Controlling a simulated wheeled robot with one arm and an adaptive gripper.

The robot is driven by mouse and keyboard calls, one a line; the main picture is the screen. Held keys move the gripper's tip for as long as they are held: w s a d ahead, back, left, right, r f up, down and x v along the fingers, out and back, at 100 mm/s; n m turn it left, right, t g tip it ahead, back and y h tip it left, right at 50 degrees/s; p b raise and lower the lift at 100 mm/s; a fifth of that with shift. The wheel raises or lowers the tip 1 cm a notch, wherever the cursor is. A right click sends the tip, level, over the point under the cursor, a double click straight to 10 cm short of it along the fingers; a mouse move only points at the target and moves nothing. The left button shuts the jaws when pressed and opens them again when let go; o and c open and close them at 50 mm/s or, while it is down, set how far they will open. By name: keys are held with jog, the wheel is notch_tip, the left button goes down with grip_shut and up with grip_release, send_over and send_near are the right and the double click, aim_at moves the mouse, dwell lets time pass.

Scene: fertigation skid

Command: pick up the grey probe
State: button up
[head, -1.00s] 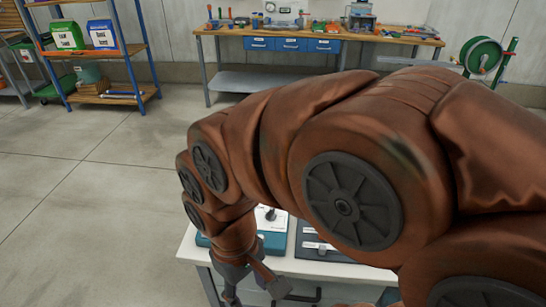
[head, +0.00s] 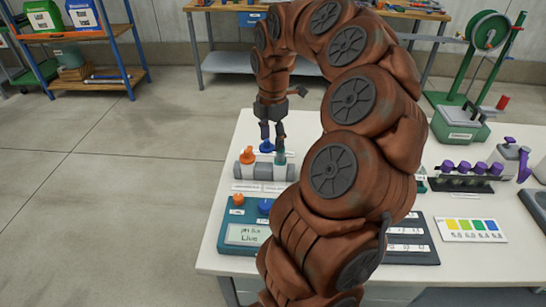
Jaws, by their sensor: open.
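My gripper (head: 272,138) points down at the far left part of the white table, with its two fingers apart. It is above a grey holder (head: 240,172) that has an orange knob-like top (head: 247,157), a blue one (head: 266,147) and a teal upright piece (head: 280,158). The fingertips are close to the blue and teal pieces; I cannot tell whether they touch. I cannot make out the grey probe for certain; my arm covers the table's middle. A teal meter (head: 236,234) reading "pH" and "Live" sits nearer, with an orange and a blue knob.
To the right stand a dark rack with purple-topped pieces (head: 466,169), a colour chart card (head: 470,230) and a green-based device (head: 460,125). A dark panel (head: 412,240) lies beside my arm. A blue shelf (head: 125,50) and open floor lie at left.

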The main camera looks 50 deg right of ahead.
aim_at(280, 154)
jog(key=d, duration=0.1)
jog(key=d+f, duration=0.1)
jog(key=shift+w+d+f, duration=0.1)
jog(key=shift+d, duration=0.25)
jog(key=shift+d+f, duration=0.2)
jog(key=shift+f, duration=0.05)
jog(key=shift+d+f+p, duration=0.15)
jog(key=shift+f, duration=0.6)
jog(key=shift+d+f+p, duration=0.1)
jog(key=shift+f+p, duration=0.05)
jog(key=shift+f, duration=0.6)
notch_tip(280, 154, down, 4)
jog(key=shift+d+f+p, duration=0.1)
jog(key=shift+f+p, duration=0.05)
jog(key=shift+p, duration=0.3)
jog(key=shift+c, duration=0.2)
grip_shut()
